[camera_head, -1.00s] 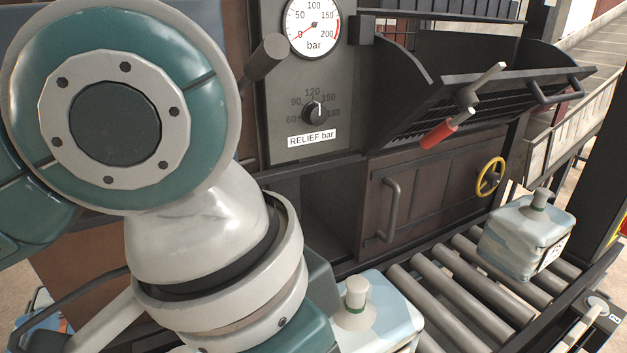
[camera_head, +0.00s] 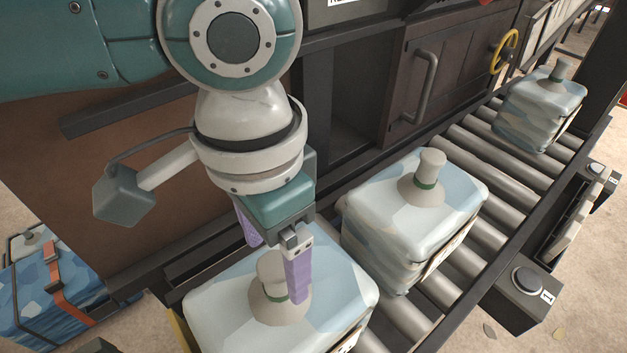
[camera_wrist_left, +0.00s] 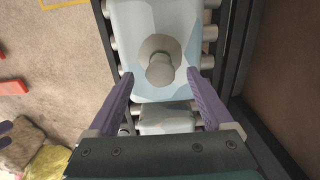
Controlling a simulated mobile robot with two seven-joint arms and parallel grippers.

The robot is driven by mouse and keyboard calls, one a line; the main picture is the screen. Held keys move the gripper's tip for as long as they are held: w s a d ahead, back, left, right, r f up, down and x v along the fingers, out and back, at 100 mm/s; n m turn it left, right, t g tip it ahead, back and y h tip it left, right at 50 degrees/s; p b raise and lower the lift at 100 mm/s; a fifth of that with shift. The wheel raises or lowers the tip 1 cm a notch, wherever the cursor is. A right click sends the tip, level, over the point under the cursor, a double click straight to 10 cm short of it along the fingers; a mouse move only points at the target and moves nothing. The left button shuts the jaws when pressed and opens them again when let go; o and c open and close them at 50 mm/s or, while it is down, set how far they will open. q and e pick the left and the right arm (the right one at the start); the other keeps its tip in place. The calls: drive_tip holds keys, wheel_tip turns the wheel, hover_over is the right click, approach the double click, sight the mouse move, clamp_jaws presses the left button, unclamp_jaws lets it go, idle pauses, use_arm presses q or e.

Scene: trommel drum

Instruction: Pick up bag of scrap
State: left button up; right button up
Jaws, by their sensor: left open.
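Several pale blue and white scrap bags with gathered grey necks stand on the roller conveyor. The nearest bag (camera_head: 345,285) is at the bottom centre of the head view. My left gripper (camera_head: 274,266) points down at it, open, with its purple fingers close around its upright neck (camera_head: 268,275). In the left wrist view the neck (camera_wrist_left: 160,66) shows between and just beyond the spread fingertips (camera_wrist_left: 160,76). I cannot tell if a finger touches it. A middle bag (camera_head: 420,220) and a far bag (camera_head: 541,108) stand farther along.
The roller conveyor (camera_head: 490,165) runs to the upper right, beside a dark machine with a door handle (camera_head: 427,88) and yellow handwheel (camera_head: 505,50). A button box (camera_head: 525,290) sticks out on the near side. Blue strapped bundles (camera_head: 35,290) lie at lower left.

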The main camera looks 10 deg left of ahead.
use_arm(q)
wheel_tip(320, 180, down, 3)
drive_tip(key=shift+r, duration=0.2)
drive_tip(key=shift+a, duration=0.1)
clamp_jaws()
idle(0.5)
idle(0.7)
